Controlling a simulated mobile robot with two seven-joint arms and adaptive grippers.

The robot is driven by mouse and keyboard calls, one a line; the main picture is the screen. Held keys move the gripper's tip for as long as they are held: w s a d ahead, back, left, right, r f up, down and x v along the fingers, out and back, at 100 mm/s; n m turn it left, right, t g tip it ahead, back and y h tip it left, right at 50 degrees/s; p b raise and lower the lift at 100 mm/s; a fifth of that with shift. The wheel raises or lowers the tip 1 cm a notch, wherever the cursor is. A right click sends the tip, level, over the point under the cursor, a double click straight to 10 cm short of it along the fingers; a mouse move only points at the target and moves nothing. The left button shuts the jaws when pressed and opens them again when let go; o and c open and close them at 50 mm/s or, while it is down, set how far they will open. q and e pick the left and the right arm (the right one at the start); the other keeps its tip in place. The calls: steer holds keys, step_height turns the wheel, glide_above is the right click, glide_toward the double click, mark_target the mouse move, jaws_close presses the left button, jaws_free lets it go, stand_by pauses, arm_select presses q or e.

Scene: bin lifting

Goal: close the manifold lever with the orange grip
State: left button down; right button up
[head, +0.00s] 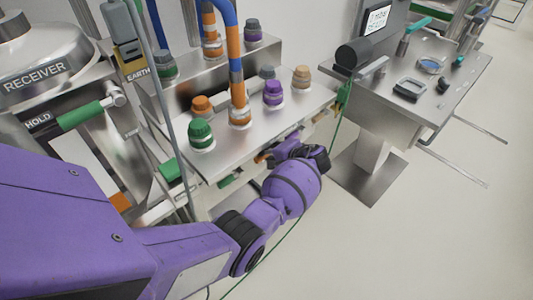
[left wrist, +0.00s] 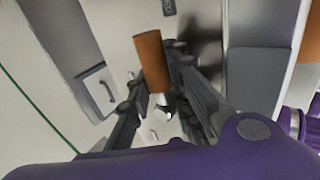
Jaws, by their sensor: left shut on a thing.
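The orange grip (left wrist: 151,58) of the manifold lever is a short orange cylinder in the left wrist view, standing between my left gripper's fingers. My left gripper (left wrist: 157,84) is shut on its lower part; the upper part sticks out beyond the fingers. In the head view, a small bit of the orange grip (head: 262,157) shows at the front edge of the steel manifold, at the tip of my purple left arm. My wrist hides most of the fingers and the lever's pivot there. My right gripper is in neither view.
The steel manifold top (head: 240,150) carries several coloured caps and an orange-and-blue pipe (head: 236,60). A green grip (head: 80,115) marked HOLD is at left. A thin green cable (head: 337,122) hangs nearby. A steel table (head: 440,95) stands at right; floor in front is clear.

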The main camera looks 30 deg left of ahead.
arm_select(q)
steer(key=shift+d, duration=0.1)
steer(key=c, duration=2)
jaws_free()
steer(key=shift+o, duration=0.7)
steer(key=shift+r, duration=0.1)
steer(key=v, duration=1.2)
